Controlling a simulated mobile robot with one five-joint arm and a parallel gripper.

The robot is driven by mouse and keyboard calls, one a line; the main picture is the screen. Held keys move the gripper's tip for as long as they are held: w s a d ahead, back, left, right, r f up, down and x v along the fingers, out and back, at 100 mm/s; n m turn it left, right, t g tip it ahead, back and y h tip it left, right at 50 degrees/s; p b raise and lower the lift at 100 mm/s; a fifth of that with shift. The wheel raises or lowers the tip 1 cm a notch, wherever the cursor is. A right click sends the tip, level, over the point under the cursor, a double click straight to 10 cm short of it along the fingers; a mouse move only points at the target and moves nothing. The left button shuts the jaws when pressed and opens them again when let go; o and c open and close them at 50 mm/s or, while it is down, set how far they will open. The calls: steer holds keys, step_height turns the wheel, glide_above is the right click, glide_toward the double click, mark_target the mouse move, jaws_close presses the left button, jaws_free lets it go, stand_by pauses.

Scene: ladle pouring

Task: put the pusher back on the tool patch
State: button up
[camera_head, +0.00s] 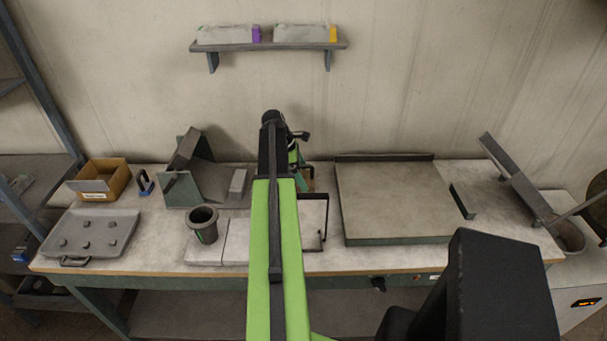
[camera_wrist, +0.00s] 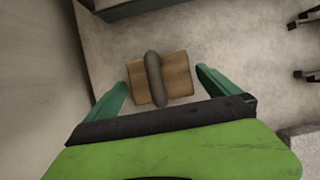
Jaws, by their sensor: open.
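The pusher, which I take to be a wooden block with a grey rounded handle across its top, lies on the pale bench top between my fingers in the wrist view (camera_wrist: 178,74). A bit of it shows beside the arm in the head view (camera_head: 308,184). My gripper (camera_wrist: 162,80) is open, with one green finger on each side of the block; whether they touch it I cannot tell. In the head view my gripper is mostly hidden behind my arm. No marked tool patch can be told for sure; a pale plate (camera_head: 312,222) lies right of my arm.
A large flat tray (camera_head: 395,200) stands to the right. A dark cup (camera_head: 203,222), a grey tray with knobs (camera_head: 92,234), a cardboard box (camera_head: 101,180) and a grey angled stand (camera_head: 185,178) are at left. A thin dark wire frame (camera_head: 325,222) rises right of my arm.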

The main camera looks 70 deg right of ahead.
steer(key=p+v, duration=0.9)
steer(key=v, duration=0.2)
